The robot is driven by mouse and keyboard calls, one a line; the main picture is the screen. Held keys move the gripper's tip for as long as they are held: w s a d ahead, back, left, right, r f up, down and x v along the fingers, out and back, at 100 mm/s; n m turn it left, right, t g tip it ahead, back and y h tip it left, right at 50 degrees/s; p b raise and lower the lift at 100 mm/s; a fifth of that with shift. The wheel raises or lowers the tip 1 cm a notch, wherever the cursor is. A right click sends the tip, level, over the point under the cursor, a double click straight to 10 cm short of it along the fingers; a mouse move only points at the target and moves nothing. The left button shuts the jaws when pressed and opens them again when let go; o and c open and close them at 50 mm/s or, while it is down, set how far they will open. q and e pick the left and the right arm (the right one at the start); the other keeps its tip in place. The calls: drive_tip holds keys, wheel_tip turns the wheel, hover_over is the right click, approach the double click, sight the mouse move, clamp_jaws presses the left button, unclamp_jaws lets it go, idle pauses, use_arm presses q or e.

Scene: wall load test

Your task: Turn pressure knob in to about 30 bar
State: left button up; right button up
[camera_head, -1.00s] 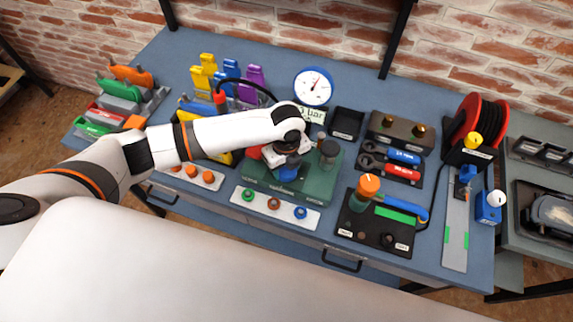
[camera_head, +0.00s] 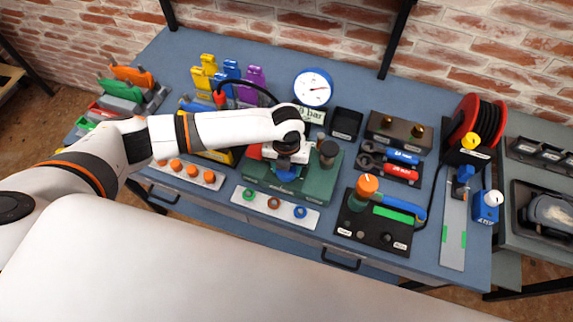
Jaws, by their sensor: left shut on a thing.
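The blue pressure knob (camera_head: 286,175) sits on the green block (camera_head: 318,186) in the middle of the bench. My left gripper (camera_head: 287,164) points down at it from above and is shut on it; the wrist hides the fingertips and the knob's top. The round white gauge with a blue rim (camera_head: 313,87) stands behind the block. Its needle points to the right, but the scale is too small to read. A sign (camera_head: 313,115) ending in "bar" stands below the gauge, partly hidden by my wrist. My right gripper is not in view.
A dark cylinder (camera_head: 329,152) stands on the block's right. A strip with three coloured rings (camera_head: 274,207) lies in front. A black panel with an orange-topped knob (camera_head: 366,185) is to the right, and orange caps (camera_head: 191,172) are to the left. A black hose loops behind my arm.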

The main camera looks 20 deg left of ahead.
use_arm(q)
drive_tip(key=shift+m, duration=0.9)
drive_tip(key=o, duration=1)
drive_tip(key=shift+c, duration=0.2)
drive_tip(key=shift+r, duration=0.1)
wheel_tip(320, 180, up, 12)
drive_tip(key=b, duration=0.2)
drive_tip(key=shift+b, duration=0.4)
